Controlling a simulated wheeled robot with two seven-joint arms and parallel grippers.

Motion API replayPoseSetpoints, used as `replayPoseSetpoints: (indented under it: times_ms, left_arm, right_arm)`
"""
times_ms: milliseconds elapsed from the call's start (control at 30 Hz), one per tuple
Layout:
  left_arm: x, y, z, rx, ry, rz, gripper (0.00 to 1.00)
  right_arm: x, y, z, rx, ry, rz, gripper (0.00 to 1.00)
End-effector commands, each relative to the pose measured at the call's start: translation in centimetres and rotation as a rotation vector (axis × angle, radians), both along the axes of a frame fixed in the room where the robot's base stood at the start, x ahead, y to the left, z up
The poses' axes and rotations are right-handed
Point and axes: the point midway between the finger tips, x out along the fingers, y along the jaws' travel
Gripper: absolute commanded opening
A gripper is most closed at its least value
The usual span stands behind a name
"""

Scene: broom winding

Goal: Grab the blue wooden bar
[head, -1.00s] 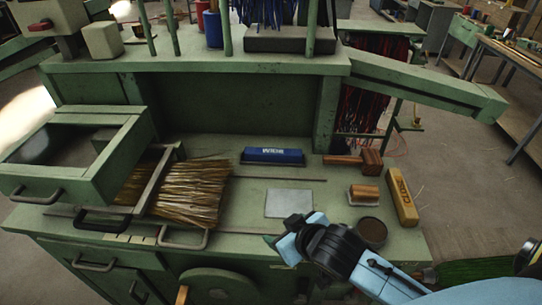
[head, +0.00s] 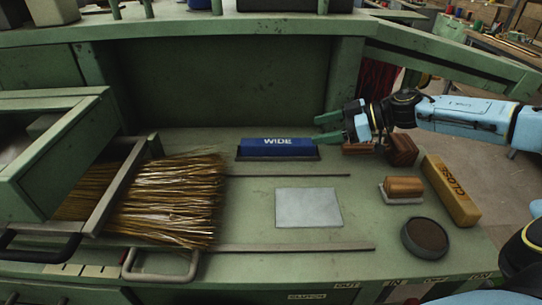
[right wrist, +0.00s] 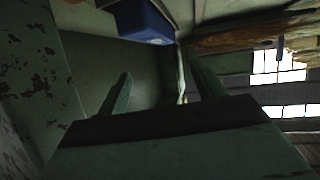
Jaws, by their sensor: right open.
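The blue wooden bar (head: 277,147), marked "WIDE", lies at the back middle of the green workbench in the head view, in a dark holder. In the right wrist view the blue bar (right wrist: 142,20) shows at the top, beyond the fingers. My right gripper (head: 322,128) is open and empty, just right of the bar's right end and apart from it, its fingers pointing left toward it. The right wrist view shows its two separated fingers (right wrist: 160,90). My left gripper is not in view.
Bristles (head: 170,198) lie at the left by an open drawer (head: 55,150). A metal plate (head: 308,208) lies mid-bench. A yellow bar (head: 451,190), a wooden-handled block (head: 403,188) and a round dark tin (head: 425,237) sit at right. A back panel rises behind the bar.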

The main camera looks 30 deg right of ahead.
Motion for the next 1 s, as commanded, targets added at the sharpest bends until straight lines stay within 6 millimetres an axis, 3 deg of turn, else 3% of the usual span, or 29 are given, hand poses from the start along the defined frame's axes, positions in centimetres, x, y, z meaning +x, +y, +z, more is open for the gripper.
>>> replayPoseSetpoints:
  times_ms: [67,167,500,800,1000]
  left_arm:
    - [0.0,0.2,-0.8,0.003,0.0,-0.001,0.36]
    - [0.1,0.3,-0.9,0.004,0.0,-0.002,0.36]
    - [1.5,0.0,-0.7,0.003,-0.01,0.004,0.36]
    - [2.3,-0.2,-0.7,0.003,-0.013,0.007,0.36]
    - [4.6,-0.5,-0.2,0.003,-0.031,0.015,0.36]
  right_arm:
    - [-0.8,-1.8,0.0,-0.007,0.031,-0.004,0.67]
    - [-1.1,-2.3,0.1,-0.003,0.054,-0.004,0.67]
    - [2.5,1.7,-2.4,0.0,0.056,-0.001,0.67]
    - [3.9,3.3,-3.5,-0.001,0.057,-0.002,0.67]
    - [5.2,5.3,-4.8,-0.002,0.055,-0.001,0.67]
